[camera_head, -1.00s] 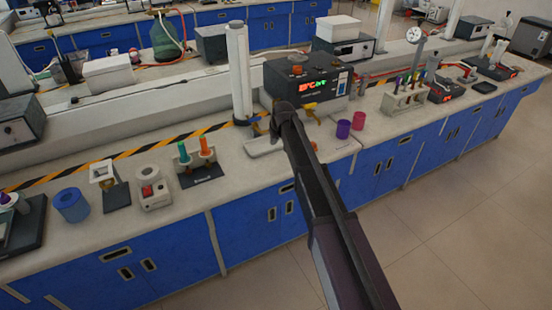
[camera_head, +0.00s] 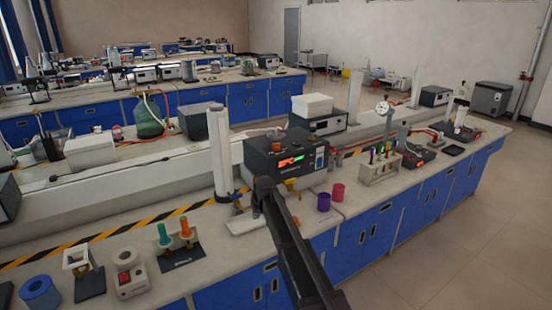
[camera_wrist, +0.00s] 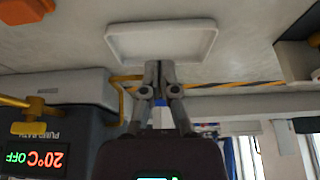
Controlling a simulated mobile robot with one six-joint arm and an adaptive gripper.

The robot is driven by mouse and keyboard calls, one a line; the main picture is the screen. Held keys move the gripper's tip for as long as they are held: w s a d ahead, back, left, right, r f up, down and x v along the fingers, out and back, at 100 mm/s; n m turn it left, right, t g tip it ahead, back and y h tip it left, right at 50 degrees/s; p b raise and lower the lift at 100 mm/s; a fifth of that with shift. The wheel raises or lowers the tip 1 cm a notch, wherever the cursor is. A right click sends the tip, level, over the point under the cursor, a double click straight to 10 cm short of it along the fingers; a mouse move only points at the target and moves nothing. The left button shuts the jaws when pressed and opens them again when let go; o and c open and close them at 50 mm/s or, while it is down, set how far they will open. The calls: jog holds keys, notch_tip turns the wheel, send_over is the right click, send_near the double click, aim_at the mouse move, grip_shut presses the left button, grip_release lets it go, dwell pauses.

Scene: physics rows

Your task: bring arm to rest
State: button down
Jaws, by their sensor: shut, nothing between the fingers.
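My arm (camera_head: 292,245) reaches up from the bottom of the head view to the bench in front of the black heater box. Its end hides my gripper's fingers in that view. In the wrist view my gripper (camera_wrist: 158,66) is shut, its two grey fingers together with nothing between them. The fingertips show against a pale shallow tray (camera_wrist: 112,45); I cannot tell whether they touch it. The wrist picture appears upside down.
The black heater box (camera_head: 262,158) stands just behind my arm's end, with a white column (camera_head: 218,150) to its left. A purple cup (camera_head: 324,202), a magenta cup (camera_head: 338,192) and a tube rack (camera_head: 379,167) are to the right. Open floor (camera_head: 470,240) lies front right.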

jog(key=s+d+m+g+h, duration=0.1)
jog(key=s+d+m+g, duration=0.1)
jog(key=s+d, duration=1.2)
jog(key=s+d+m+g+h+p, duration=0.1)
jog(key=s+d+m, duration=0.3)
jog(key=s+d, duration=0.9)
jog(key=s, duration=0.6)
jog(key=shift+s+d+f+m+g+h, duration=0.15)
jog(key=shift+s+d+m+g+h, duration=0.15)
jog(key=shift+d+g, duration=0.1)
